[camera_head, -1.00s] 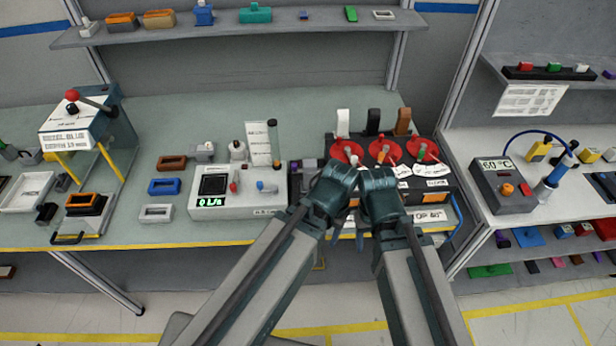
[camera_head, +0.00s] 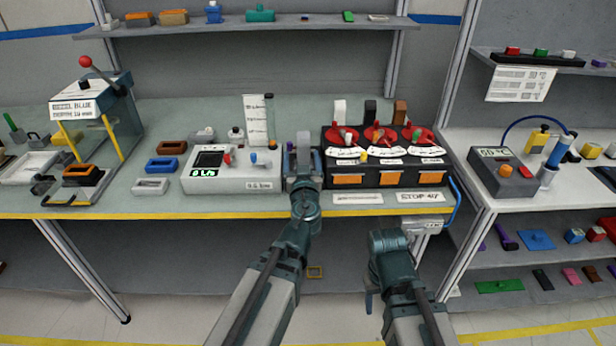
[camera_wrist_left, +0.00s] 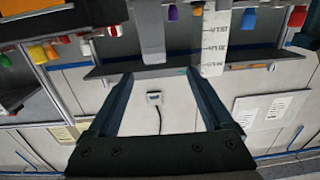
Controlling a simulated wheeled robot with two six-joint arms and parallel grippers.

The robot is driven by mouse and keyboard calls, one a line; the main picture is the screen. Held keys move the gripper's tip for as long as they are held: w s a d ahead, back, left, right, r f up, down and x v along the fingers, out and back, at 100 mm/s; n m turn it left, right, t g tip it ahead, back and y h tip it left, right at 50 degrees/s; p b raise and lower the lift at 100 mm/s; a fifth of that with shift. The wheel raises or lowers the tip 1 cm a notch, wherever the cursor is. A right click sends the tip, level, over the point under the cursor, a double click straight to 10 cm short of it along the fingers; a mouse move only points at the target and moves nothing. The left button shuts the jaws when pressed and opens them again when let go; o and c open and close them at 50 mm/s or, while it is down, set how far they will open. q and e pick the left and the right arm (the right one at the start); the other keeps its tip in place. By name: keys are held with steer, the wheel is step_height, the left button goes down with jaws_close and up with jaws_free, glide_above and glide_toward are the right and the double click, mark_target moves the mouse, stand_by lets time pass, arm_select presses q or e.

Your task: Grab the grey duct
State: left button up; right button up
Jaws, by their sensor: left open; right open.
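A plain grey upright piece (camera_wrist_left: 152,35), which looks like the grey duct, shows in the left wrist view beyond and between my open fingers, apart from both. In the head view, a narrow grey upright shape (camera_head: 303,145) stands at the same gripper; its lower part is hidden. My left gripper (camera_head: 303,165) is open at the table's front part, between the white display box and the red-dial unit. My right gripper (camera_head: 388,242) is open and empty in front of the table edge, below the unit; its fingers are mostly hidden.
The white display box (camera_head: 232,172) stands left of my left gripper, and the red-dial unit (camera_head: 382,170) stands right of it. A marked paper strip (camera_head: 257,118) stands behind. Small brown (camera_head: 172,147) and blue (camera_head: 161,164) frames lie further left. Bare green table lies behind.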

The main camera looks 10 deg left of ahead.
mark_target(303, 133)
arm_select(q)
steer(key=shift+h, duration=0.3)
steer(key=x, duration=1.3)
steer(key=shift+w+d, duration=0.25)
steer(key=shift+w, duration=0.2)
steer(key=shift+s, duration=0.1)
jaws_close()
